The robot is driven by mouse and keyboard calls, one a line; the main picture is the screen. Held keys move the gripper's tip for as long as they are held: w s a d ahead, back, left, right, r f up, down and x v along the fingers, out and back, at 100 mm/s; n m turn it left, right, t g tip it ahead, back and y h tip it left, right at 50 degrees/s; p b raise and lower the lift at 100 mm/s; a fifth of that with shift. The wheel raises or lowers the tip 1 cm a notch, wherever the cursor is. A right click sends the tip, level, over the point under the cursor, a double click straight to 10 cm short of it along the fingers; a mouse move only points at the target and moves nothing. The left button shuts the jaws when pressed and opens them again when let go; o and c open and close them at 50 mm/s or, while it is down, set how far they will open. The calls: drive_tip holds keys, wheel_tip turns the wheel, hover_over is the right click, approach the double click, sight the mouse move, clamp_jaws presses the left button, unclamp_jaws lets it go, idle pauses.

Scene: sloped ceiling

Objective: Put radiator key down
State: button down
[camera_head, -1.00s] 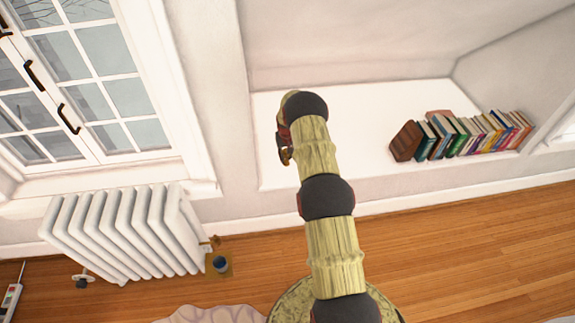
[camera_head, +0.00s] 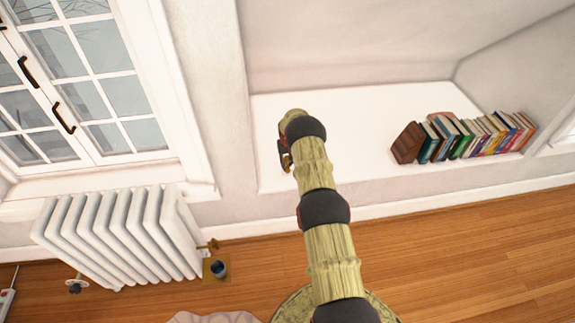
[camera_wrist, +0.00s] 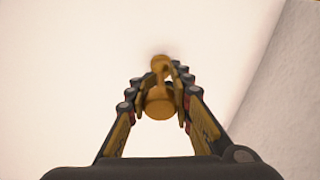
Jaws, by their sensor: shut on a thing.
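The radiator key (camera_wrist: 160,98) is a small brass-coloured piece with a round near end. In the wrist view my gripper (camera_wrist: 160,82) is shut on it, with a finger on each side. Behind the key is a plain white surface with a soft dark shadow by its far end. In the head view my gripper (camera_head: 286,160) is over the white alcove shelf (camera_head: 350,120), near its left side. There the key is mostly hidden by my arm. I cannot tell whether the key touches the shelf.
A row of books (camera_head: 470,136) stands on the shelf's right part. A white radiator (camera_head: 120,235) stands below the window (camera_head: 85,85) at left. A small box with a dark cup (camera_head: 217,268) is on the floor beside it. The shelf's middle is clear.

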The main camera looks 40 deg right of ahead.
drive_tip(key=shift+f, duration=0.2)
drive_tip(key=c, duration=1.6)
unclamp_jaws()
drive_tip(key=shift+o, duration=0.2)
drive_tip(key=shift+r, duration=0.2)
wheel_tip(320, 180, up, 12)
drive_tip(key=s+a+p, duration=0.1)
drive_tip(key=p, duration=0.3)
drive_tip(key=shift+s, duration=0.15)
